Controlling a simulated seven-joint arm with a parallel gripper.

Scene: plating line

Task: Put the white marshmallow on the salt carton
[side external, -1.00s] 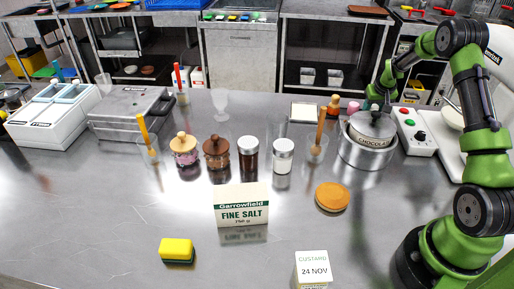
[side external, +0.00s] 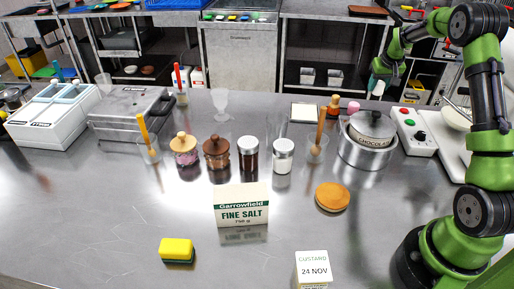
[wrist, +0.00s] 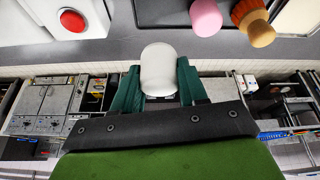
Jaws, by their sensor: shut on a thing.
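The white marshmallow (wrist: 158,72) is a smooth, rounded white piece between the two dark green fingers of my gripper (wrist: 157,88) in the wrist view. My gripper is shut on it. In the side view my gripper (side external: 378,86) is at the back right, raised above the far side of the table, with the white marshmallow (side external: 378,88) small at its tip. The salt carton (side external: 241,206), white with a green band and "FINE SALT" on it, stands upright at the middle of the table, well to the left and nearer the camera.
Several jars, including a white-filled one (side external: 282,155), stand behind the carton. A pot marked chocolate (side external: 370,140) and a control box (side external: 415,131) stand at right. A round orange-brown disc (side external: 332,197), custard carton (side external: 312,270) and sponge (side external: 177,250) surround the salt carton.

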